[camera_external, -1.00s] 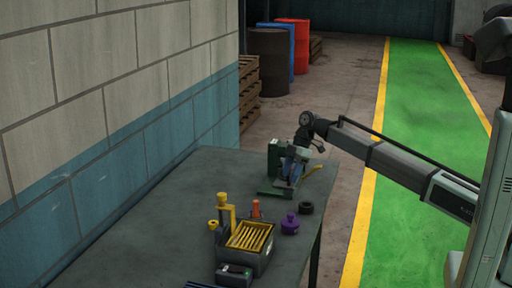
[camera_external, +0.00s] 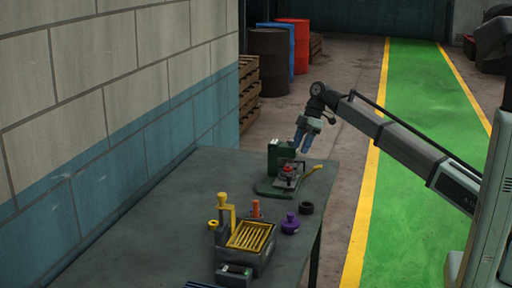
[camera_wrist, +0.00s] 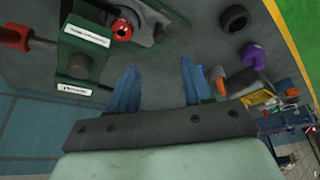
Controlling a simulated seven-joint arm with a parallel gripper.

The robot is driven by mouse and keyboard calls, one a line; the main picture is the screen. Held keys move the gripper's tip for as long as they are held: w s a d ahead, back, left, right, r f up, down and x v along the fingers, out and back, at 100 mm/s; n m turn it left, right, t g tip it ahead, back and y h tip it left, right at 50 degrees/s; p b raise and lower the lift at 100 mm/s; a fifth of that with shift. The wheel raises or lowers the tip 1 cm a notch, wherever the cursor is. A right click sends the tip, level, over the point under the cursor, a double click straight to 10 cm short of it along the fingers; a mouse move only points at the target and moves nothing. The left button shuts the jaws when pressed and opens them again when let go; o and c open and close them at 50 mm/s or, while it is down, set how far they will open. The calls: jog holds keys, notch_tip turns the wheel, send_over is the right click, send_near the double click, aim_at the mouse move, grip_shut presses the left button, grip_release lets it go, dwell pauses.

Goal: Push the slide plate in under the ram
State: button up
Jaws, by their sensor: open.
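The green machine (camera_external: 281,156) stands at the far end of the table, its flat green base (camera_external: 268,190) reaching toward the camera. A grey part with a red top (camera_external: 288,171) sits on it; I cannot tell for sure which part is the slide plate or the ram. In the wrist view the green body (camera_wrist: 84,55) with white labels is at upper left, and a red ring-shaped part (camera_wrist: 121,29) is beside it. My gripper (camera_external: 303,149) is open and empty, with blue fingers pointing down, above the machine and apart from it. Its fingers also show in the wrist view (camera_wrist: 160,78).
A black ring (camera_external: 306,208), a purple knobbed piece (camera_external: 290,224), an orange piece (camera_external: 256,209) and a tray with yellow slats (camera_external: 266,262) stand nearer the camera. The table's left part is clear.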

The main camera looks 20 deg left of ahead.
jog(key=shift+v, duration=1.25)
jog(key=n+t+h, duration=0.3)
jog(key=n, duration=0.9)
send_over(287, 176)
jog(key=f, duration=1.2)
jog(key=shift+w+d+f, duration=0.35)
grip_shut()
